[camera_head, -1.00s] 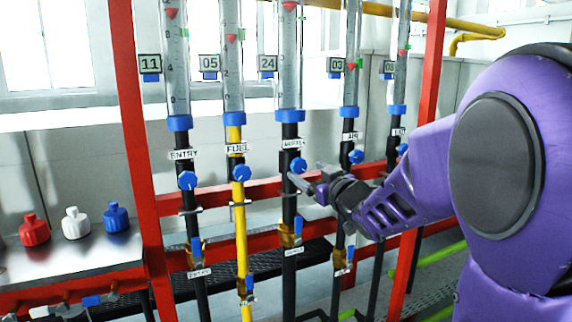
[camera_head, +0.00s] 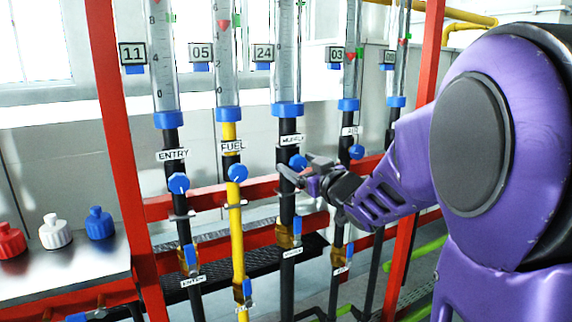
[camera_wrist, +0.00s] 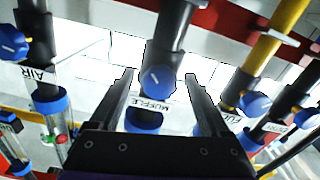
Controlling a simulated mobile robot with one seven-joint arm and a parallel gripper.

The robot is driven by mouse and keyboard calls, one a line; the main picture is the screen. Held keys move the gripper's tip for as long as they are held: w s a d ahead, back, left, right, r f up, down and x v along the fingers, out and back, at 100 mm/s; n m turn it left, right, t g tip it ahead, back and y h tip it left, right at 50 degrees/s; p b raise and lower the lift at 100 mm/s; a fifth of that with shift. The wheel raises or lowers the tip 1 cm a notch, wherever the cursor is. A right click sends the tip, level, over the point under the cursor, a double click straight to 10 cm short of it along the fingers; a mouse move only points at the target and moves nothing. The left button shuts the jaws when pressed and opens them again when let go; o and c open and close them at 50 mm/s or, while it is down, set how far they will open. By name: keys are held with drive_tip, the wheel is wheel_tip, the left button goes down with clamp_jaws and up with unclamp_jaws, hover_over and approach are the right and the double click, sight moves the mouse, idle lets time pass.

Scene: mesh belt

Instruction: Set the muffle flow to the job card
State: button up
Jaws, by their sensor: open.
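The muffle flow tube (camera_head: 287,55) is a clear upright column with a blue collar, above a black pipe labelled MUFFLE. Its blue round knob (camera_head: 298,162) sits just below the label, partly behind my gripper. My gripper (camera_head: 294,172) is at this knob. In the wrist view my gripper (camera_wrist: 160,78) is open, with one finger on each side of the muffle knob (camera_wrist: 157,78) and the MUFFLE label (camera_wrist: 152,105). I cannot tell whether a finger touches the knob. A card reading 24 (camera_head: 263,54) hangs left of the muffle tube.
The entry knob (camera_head: 178,183) and fuel knob (camera_head: 237,173) are to the left, the air knob (camera_head: 356,152) to the right. Red frame bars (camera_head: 265,190) run behind the pipes. Red, white and blue bottles (camera_head: 55,232) stand on a steel bench at left.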

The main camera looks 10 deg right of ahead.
clamp_jaws()
drive_tip(key=shift+n, duration=0.3)
unclamp_jaws()
drive_tip(key=shift+s, duration=0.1)
idle(0.4)
